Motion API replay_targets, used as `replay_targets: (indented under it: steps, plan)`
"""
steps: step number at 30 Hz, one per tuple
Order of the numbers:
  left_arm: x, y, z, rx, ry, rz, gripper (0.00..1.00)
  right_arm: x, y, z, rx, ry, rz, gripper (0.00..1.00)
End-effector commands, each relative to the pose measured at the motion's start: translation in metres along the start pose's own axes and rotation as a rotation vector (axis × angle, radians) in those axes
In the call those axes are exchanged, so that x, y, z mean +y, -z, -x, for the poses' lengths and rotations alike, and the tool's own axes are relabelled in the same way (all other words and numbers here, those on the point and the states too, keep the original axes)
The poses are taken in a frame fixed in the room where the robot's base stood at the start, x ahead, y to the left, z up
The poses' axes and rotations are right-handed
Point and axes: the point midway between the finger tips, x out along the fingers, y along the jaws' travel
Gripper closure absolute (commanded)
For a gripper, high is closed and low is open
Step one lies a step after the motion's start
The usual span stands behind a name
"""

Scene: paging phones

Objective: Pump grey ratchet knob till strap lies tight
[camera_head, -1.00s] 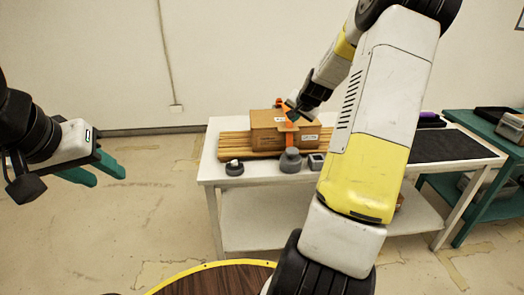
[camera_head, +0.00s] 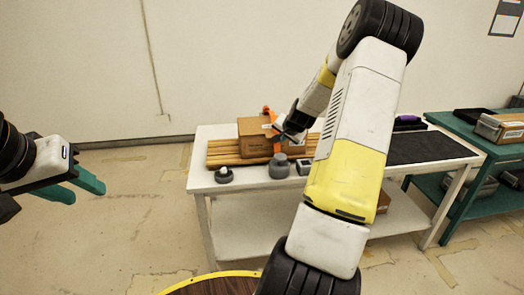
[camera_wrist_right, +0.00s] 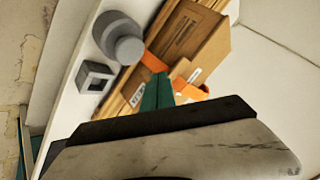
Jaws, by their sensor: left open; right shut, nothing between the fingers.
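The grey ratchet knob (camera_head: 279,166) stands on the white table in front of a cardboard box (camera_head: 252,134). It also shows at the upper left of the right wrist view (camera_wrist_right: 118,38). The orange strap (camera_head: 277,149) runs over the box and down to the knob; in the right wrist view an orange piece (camera_wrist_right: 190,88) lies across the box. My right gripper (camera_head: 284,136) is shut and empty, above the strap and behind the knob, apart from the knob. Its teal fingers (camera_wrist_right: 157,80) point at the strap side. My left gripper (camera_head: 88,192) is open and empty, left of the table.
Wooden slats (camera_head: 222,152) lie under the box. A black mat (camera_head: 428,147) covers the table's right part. A green table (camera_head: 475,130) stands further right.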

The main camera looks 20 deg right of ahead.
Motion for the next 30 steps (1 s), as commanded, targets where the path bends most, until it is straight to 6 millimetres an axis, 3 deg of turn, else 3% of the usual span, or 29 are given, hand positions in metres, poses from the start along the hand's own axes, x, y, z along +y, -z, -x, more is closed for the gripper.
replay_targets:
  steps: [12,30]
  plan:
    - [0.000,0.000,0.000,0.000,0.000,0.000,0.60,0.021,-0.021,-0.028,0.000,-0.001,-0.001,1.00]
    - [0.000,0.000,0.000,0.000,0.000,0.000,0.60,0.022,-0.022,-0.030,0.000,0.000,0.000,1.00]
